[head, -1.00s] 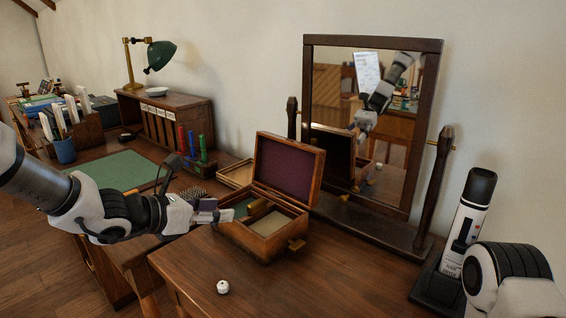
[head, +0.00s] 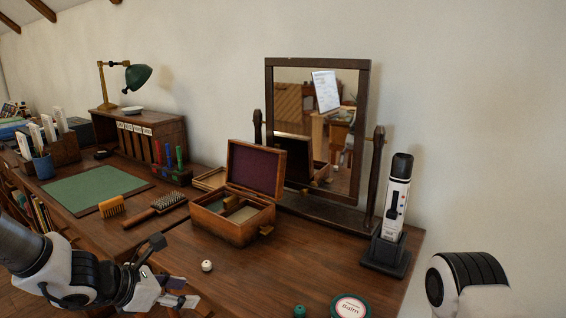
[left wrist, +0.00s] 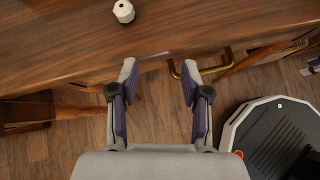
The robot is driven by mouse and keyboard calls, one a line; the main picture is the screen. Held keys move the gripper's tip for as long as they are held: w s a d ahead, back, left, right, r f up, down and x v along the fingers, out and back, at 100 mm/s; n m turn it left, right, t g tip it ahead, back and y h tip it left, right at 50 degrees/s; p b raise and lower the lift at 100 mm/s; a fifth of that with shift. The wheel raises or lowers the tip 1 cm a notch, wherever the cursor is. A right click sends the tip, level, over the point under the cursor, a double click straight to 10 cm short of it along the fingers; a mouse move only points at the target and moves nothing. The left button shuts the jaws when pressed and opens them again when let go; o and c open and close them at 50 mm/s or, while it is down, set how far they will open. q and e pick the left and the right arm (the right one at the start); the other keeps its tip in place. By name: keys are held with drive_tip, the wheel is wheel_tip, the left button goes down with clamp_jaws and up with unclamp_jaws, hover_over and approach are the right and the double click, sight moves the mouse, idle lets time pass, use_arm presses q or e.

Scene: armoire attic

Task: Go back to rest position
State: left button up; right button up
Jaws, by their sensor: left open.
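My left gripper (head: 180,300) is low at the front left in the head view, just off the front edge of the table. In the left wrist view its two fingers (left wrist: 158,85) are spread apart with nothing between them, above the wooden floor. My right arm shows only as a rounded link at the lower right of the head view; its gripper is out of frame.
An open wooden box (head: 233,228) stands on the table (head: 300,265) before a mirror (head: 318,120). A small white knob (head: 207,265) lies near the front edge. A white device (head: 396,200), a balm tin (head: 350,307), a brush (head: 155,210) and a comb (head: 112,206) are also there.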

use_arm(q)
drive_tip(key=s+a+f+m+g+y, duration=0.4)
drive_tip(key=s+f+m, duration=0.4)
drive_tip(key=s+f, duration=0.5)
drive_tip(key=s+a+f+m+g+y, duration=0.45)
drive_tip(key=s+f+m, duration=0.45)
drive_tip(key=f, duration=0.5)
drive_tip(key=s+d+f+m+h, duration=0.2)
drive_tip(key=s+d+f+m, duration=0.2)
drive_tip(key=s+f+m, duration=0.4)
wheel_tip(320, 180, up, 23)
drive_tip(key=t+p, duration=0.1)
drive_tip(key=p, duration=2)
drive_tip(key=shift+a+m+p, duration=0.25)
drive_tip(key=shift+m+p, duration=0.05)
drive_tip(key=shift+p, duration=0.1)
drive_tip(key=shift+s+r, duration=0.15)
